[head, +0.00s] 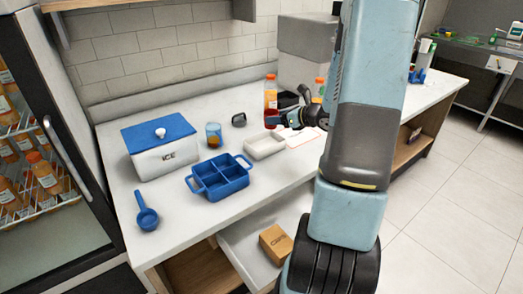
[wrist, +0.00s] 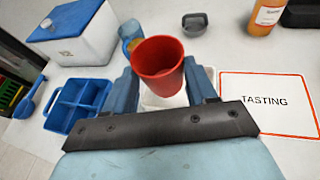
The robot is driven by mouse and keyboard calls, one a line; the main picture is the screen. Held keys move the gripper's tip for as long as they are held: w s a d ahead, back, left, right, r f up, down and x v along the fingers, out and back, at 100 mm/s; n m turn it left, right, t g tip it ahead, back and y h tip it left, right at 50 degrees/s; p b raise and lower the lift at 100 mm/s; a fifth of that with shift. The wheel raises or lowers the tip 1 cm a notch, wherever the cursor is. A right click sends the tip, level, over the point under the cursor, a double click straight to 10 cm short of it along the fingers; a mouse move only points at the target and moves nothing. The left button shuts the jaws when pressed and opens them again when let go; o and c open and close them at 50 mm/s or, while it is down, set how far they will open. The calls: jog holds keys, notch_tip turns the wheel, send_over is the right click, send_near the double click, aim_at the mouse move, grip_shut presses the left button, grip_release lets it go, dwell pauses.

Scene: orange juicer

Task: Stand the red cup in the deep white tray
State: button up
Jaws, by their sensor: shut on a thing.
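The red cup (wrist: 158,58) is held between the two blue fingers of my gripper (wrist: 160,78), with its open mouth showing in the wrist view. In the head view a small red part of the cup (head: 270,117) shows at the tip of my gripper (head: 278,120), above the counter. The deep white tray (head: 264,154) sits on the counter just below and left of the gripper. In the wrist view the tray (wrist: 150,104) is mostly hidden behind the cup and fingers. The cup appears above the tray's back edge, outside it.
A blue divided caddy (head: 196,185), a glass with orange content (head: 213,135), an ice box (head: 163,155) and a blue scoop (head: 147,215) stand left. A juice bottle (head: 271,92) is behind. A mat marked TASTING (wrist: 268,104) lies right of the tray.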

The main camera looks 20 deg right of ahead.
jog(key=s+d+r+n+g+y, duration=0.1)
jog(key=s+d, duration=0.1)
jog(key=s, duration=0.7)
send_over(265, 144)
jog(key=s, duration=0.6)
jog(key=f, duration=0.9)
jog(key=shift+w+d, duration=0.1)
jog(key=shift+w, duration=0.15)
jog(key=shift+w+f, duration=0.35)
jog(key=shift+f, duration=1.55)
jog(key=o, duration=1)
jog(key=shift+f, duration=0.1)
